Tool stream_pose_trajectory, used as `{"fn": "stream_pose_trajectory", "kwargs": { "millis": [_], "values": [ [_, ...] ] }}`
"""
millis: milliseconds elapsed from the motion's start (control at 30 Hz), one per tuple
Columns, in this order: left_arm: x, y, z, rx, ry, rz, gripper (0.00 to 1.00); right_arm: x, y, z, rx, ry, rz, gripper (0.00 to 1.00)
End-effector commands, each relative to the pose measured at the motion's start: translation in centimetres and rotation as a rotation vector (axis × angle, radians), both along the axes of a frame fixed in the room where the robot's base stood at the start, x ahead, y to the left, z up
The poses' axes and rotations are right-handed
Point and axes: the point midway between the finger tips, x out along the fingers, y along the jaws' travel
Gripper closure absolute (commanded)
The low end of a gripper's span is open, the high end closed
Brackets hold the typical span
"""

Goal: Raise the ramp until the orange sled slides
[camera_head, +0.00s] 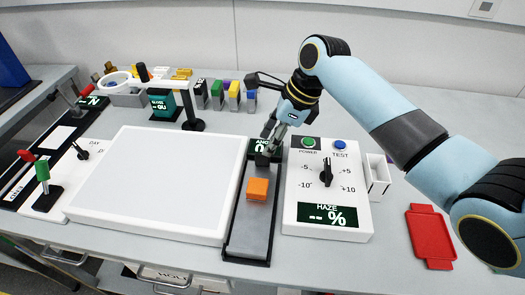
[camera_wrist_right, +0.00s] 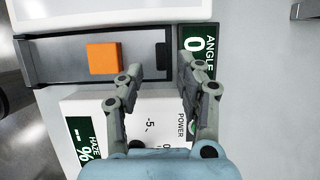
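The orange sled (camera_head: 258,189) sits on the long grey ramp (camera_head: 249,232), nearer its far end; the ramp looks flat. The sled also shows in the right wrist view (camera_wrist_right: 104,58). A dark green angle display (camera_head: 262,145) stands at the ramp's far end; a 0 shows on it, partly covered by my fingers. My right gripper (camera_head: 268,141) is over the ramp's far end. In the right wrist view its fingers (camera_wrist_right: 160,72) are apart, with the ramp's dark end piece (camera_wrist_right: 160,57) showing between the tips; I cannot tell whether they touch it. My left gripper is out of view.
A white light panel (camera_head: 155,180) lies left of the ramp. A white haze meter (camera_head: 328,188) with buttons and a knob stands close on the right. A red tray (camera_head: 430,237) lies farther right. Several coloured blocks (camera_head: 225,93) stand at the back.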

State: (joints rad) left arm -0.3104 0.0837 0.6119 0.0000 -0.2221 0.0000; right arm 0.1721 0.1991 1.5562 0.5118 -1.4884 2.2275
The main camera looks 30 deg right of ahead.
Motion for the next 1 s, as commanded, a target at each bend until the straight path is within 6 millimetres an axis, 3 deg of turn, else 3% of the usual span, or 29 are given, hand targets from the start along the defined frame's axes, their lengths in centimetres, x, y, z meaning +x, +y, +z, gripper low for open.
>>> {"fn": "stream_pose_trajectory", "kwargs": {
  "millis": [100,300,467,667,933,1000],
  "values": [
    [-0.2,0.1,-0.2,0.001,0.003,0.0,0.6,0.5,0.8,-2.2,0.002,0.003,0.0,0.63],
    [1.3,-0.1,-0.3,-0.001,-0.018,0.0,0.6,1.1,1.5,-4.4,0.0,0.0,0.0,0.63],
    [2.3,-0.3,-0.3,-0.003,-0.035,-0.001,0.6,1.2,1.6,-4.9,-0.001,-0.001,0.001,0.63],
    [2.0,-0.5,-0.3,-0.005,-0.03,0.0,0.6,1.2,1.6,-4.9,-0.002,-0.001,0.001,0.63],
    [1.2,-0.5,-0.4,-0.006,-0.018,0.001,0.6,1.2,1.6,-4.9,-0.002,-0.001,0.001,0.99],
    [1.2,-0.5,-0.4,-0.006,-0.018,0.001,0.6,1.2,1.6,-4.9,-0.002,-0.001,0.001,1.0]
  ]
}}
